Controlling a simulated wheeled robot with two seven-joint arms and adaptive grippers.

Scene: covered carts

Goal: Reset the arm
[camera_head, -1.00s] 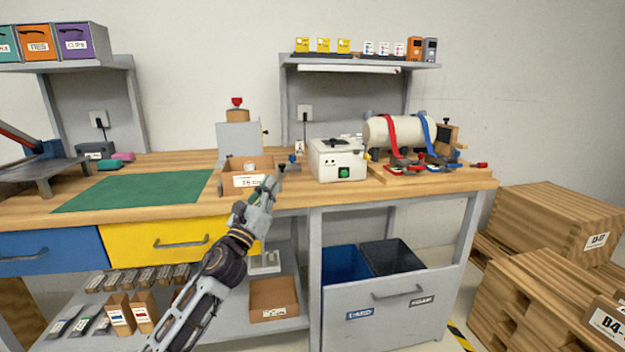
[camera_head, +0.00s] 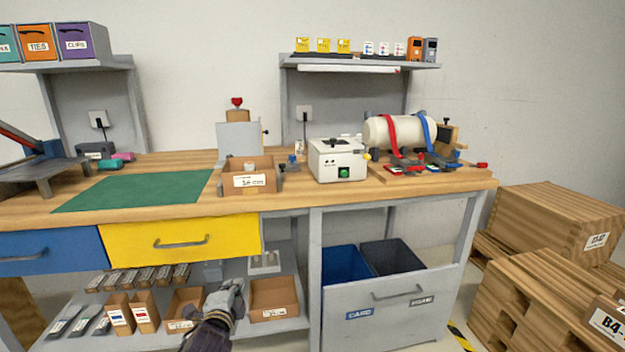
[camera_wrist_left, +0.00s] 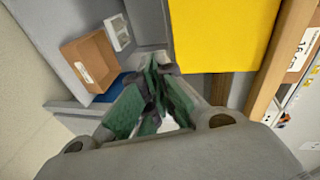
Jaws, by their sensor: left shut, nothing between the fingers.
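My left gripper (camera_head: 229,290) is low in front of the bench in the head view, below the yellow drawer (camera_head: 180,242) and close to the open boxes on the lower shelf. In the left wrist view its green-padded fingers (camera_wrist_left: 150,95) are shut, with nothing seen between them. The yellow drawer also fills the top of that view (camera_wrist_left: 225,35). My right gripper is not in view.
The lower shelf holds a brown box (camera_head: 274,299) just right of my gripper. The bench top above carries a labelled box (camera_head: 249,181), a white machine (camera_head: 338,160) and a green mat (camera_head: 135,191). Wooden crates (camera_head: 550,219) stand at the right.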

